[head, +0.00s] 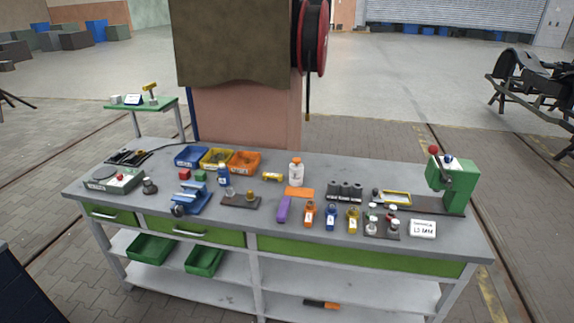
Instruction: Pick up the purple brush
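A purple object (284,209), which looks like the brush, lies on the grey workbench (258,226) near the front edge, left of an orange-capped small bottle (309,213). It is too small to make out bristles. An orange flat piece (299,192) lies just behind it. Nothing covers the purple object. Neither of my grippers shows in the head view.
Blue, yellow and orange bins (245,162) stand at the back. A blue vise-like tool (190,201) and dark tray (241,202) are left of the purple object; several small bottles (331,216) are right. A green press (454,185) stands at the right end. Floor in front is partly clear.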

